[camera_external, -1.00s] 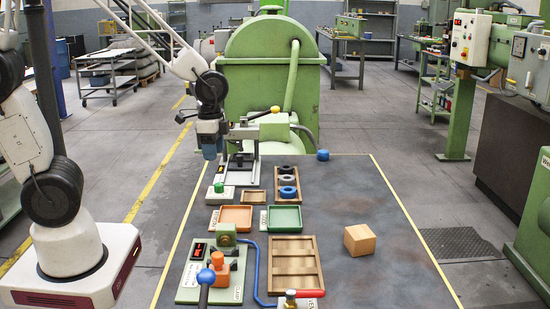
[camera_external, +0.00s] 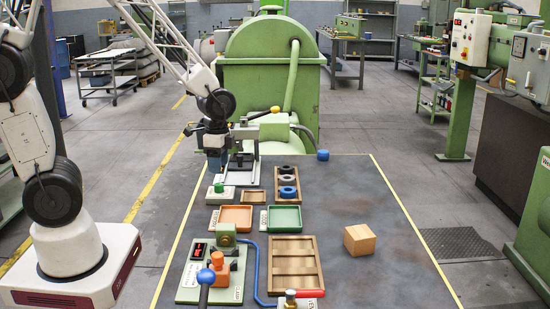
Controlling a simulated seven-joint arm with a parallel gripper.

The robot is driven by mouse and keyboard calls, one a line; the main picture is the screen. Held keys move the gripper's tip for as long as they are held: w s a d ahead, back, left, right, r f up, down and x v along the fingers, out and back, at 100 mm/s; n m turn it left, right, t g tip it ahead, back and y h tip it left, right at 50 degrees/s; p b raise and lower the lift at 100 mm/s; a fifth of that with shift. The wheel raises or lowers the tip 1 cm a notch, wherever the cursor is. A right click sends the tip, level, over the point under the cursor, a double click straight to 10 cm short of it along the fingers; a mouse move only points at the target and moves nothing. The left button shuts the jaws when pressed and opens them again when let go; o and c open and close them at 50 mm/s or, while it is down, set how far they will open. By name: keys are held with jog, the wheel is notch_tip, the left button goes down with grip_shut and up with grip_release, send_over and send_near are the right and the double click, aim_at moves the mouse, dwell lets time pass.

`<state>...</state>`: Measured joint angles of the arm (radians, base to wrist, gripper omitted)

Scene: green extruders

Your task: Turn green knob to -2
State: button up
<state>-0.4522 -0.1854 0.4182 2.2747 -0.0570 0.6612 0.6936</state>
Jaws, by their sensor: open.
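A small green knob (camera_external: 219,187) stands on a white plate (camera_external: 214,197) near the left edge of the dark table. My gripper (camera_external: 215,171) points down just above and behind the green knob, apart from it as far as I can see. It is open, with nothing visible between its fingers. The fingertips are small and partly dark in this view. Any scale or numbers by the knob are too small to read.
A grey fixture (camera_external: 243,167) stands just right of my gripper. An orange tray (camera_external: 235,217) and a green tray (camera_external: 284,218) lie in front. The table's right side is mostly clear.

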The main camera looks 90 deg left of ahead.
aim_at(219, 184)
jog(key=shift+d+f, duration=0.15)
jog(key=shift+f, duration=3.3)
jog(key=c, duration=0.9)
jog(key=shift+n, duration=2.9)
jog(key=o, duration=0.9)
